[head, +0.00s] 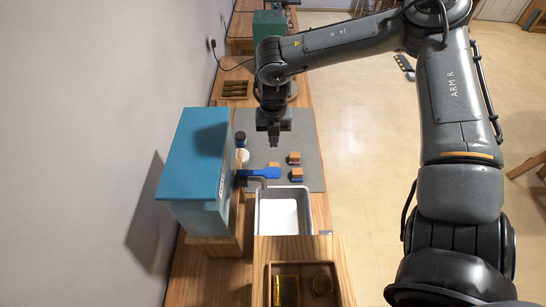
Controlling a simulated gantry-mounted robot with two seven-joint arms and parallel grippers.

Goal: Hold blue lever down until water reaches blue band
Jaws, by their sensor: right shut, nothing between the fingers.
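The blue lever (262,173) sticks out to the right from the front of a teal box-shaped dispenser (190,160). A grey rectangular basin (261,213) with a pale inside stands just below the lever in the picture. I cannot make out a water level or a blue band in it. My right gripper (274,146) is shut and empty, pointing down over the grey mat, a little beyond the lever in the picture. It looks apart from the lever, though its height is hard to tell. My left gripper is not in view.
Several small wood-and-colour blocks (295,158) lie on the grey mat (312,170) right of the gripper. Small round items (241,138) sit beside the dispenser. A wooden tray (300,266) is in front of the basin. A wall runs along the left.

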